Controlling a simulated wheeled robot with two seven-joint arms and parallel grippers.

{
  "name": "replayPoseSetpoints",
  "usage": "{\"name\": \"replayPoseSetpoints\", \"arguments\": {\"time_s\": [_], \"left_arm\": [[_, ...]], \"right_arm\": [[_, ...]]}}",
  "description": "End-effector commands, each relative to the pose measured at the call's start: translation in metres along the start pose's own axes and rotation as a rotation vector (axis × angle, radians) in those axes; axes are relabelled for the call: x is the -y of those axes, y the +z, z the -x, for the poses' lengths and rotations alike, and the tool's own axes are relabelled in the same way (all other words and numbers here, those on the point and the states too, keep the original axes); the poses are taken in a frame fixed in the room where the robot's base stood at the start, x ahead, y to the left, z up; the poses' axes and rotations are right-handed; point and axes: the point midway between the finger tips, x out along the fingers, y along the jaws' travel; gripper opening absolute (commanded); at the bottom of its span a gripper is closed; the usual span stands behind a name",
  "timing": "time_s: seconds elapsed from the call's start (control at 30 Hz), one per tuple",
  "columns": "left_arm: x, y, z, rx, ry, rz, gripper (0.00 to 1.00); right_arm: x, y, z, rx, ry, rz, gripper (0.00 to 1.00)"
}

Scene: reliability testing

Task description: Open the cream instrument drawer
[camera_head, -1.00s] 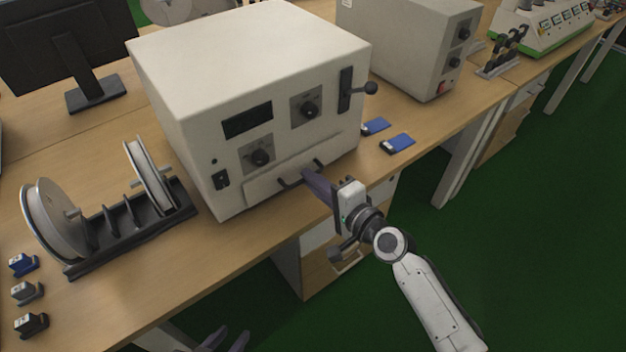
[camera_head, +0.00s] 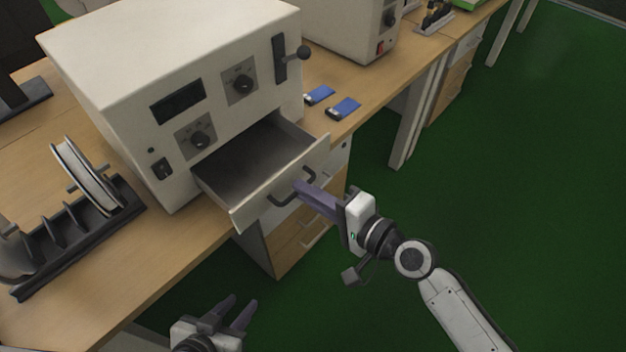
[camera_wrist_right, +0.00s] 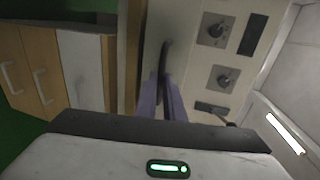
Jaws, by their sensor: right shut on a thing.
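The cream instrument (camera_head: 160,70) stands on the wooden bench in the head view. Its drawer (camera_head: 285,180) is pulled well out from the front, and the grey inside (camera_head: 245,160) shows empty. My right gripper (camera_head: 302,190) is shut on the drawer's dark handle (camera_head: 283,201). In the right wrist view the purple fingers (camera_wrist_right: 163,103) close around the handle (camera_wrist_right: 166,62). My left gripper (camera_head: 236,312) is open and empty at the lower edge of the head view, below and apart from the drawer.
Two blue items (camera_head: 343,108) lie on the bench right of the instrument. A spool rack (camera_head: 75,235) stands to its left. A second cream box (camera_head: 345,30) is behind. Wooden drawers (camera_head: 300,235) sit under the bench. Green floor is clear at right.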

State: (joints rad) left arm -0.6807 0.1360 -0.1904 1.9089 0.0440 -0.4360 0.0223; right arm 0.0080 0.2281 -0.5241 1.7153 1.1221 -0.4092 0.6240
Motion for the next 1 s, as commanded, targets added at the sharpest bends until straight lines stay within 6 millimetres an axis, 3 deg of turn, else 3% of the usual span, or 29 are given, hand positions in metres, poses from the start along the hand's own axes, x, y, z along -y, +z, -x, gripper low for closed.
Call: {"name": "replayPoseSetpoints", "arguments": {"time_s": [0.27, 0.3, 0.4, 0.77, 1.0], "left_arm": [[-0.001, 0.002, 0.001, 0.004, 0.001, 0.001, 0.31], [-0.001, 0.003, 0.001, 0.005, 0.001, 0.001, 0.31], [-0.001, 0.004, 0.001, 0.006, 0.001, 0.001, 0.31], [-0.001, 0.004, 0.001, 0.007, 0.001, 0.002, 0.31], [-0.001, 0.006, -0.001, 0.007, 0.001, 0.002, 0.31]], "right_arm": [[0.0, -0.001, 0.001, -0.001, 0.0, 0.002, 0.0], [0.0, -0.001, 0.001, -0.002, 0.0, 0.002, 0.13], [0.0, -0.001, 0.002, -0.003, 0.0, 0.001, 0.27], [-0.001, -0.001, 0.007, -0.003, 0.002, 0.0, 0.27], [-0.003, -0.001, 0.049, -0.002, 0.004, 0.002, 0.27]]}}
